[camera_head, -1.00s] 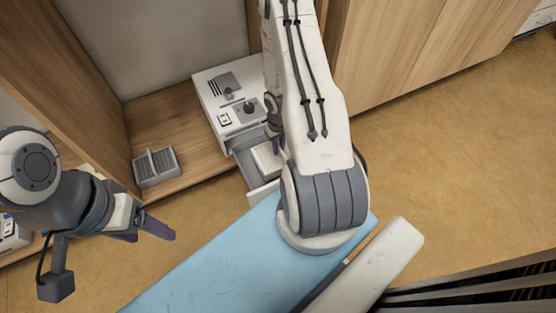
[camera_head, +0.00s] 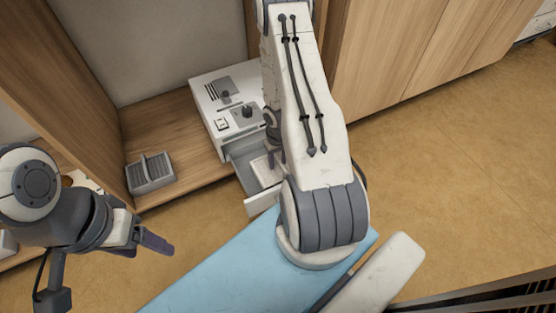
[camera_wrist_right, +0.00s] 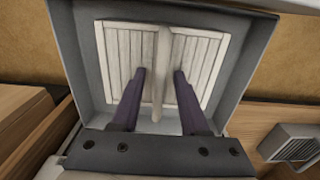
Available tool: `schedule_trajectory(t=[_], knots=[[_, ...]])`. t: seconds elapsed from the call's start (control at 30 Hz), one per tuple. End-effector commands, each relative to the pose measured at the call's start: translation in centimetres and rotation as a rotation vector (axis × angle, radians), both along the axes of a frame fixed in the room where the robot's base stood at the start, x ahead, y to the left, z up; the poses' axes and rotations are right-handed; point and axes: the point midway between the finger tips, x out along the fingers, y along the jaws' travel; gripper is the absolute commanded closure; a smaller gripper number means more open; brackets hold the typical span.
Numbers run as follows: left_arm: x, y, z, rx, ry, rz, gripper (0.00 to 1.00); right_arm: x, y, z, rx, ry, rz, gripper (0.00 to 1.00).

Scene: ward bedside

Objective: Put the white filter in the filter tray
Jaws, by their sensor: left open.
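The white filter (camera_wrist_right: 200,65) is a slatted panel with a raised bar across its middle. It lies inside the grey, open filter tray (camera_wrist_right: 88,60), which is pulled out of the white device; the tray also shows in the head view (camera_head: 261,202). My right gripper (camera_wrist_right: 160,72) is open, one finger on each side of the bar, with a gap on both sides. In the head view my right arm hides most of that gripper and part of the filter (camera_head: 262,166). My left gripper (camera_head: 155,243) is open and empty, away at the lower left.
The white device (camera_head: 212,98) stands on a wooden shelf (camera_head: 190,135). A grey slatted block with an upright bar (camera_head: 150,174) sits on the shelf to its left. A blue-topped bed (camera_head: 215,265) is in front of the tray. Floor is free at the right.

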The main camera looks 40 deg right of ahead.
Motion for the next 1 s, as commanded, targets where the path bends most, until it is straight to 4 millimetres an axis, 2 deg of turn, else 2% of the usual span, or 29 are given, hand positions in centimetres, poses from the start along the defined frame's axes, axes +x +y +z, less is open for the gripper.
schedule_trajectory(t=[0.27,0.47,0.67,1.0], knots=[[0.0,0.0,0.1,0.0,0.0,0.0,0.32,0.0,0.0,0.0,0.0,0.0,0.0,0.56],[0.0,0.0,0.9,0.0,0.0,0.0,0.32,0.0,0.0,0.9,0.0,0.0,0.001,0.56],[0.0,0.0,3.3,0.0,0.0,0.0,0.32,0.0,0.0,3.3,0.0,0.0,-0.001,0.56],[0.0,0.0,8.9,0.0,0.0,0.0,0.32,0.0,0.0,8.8,0.0,0.0,0.0,0.56]])
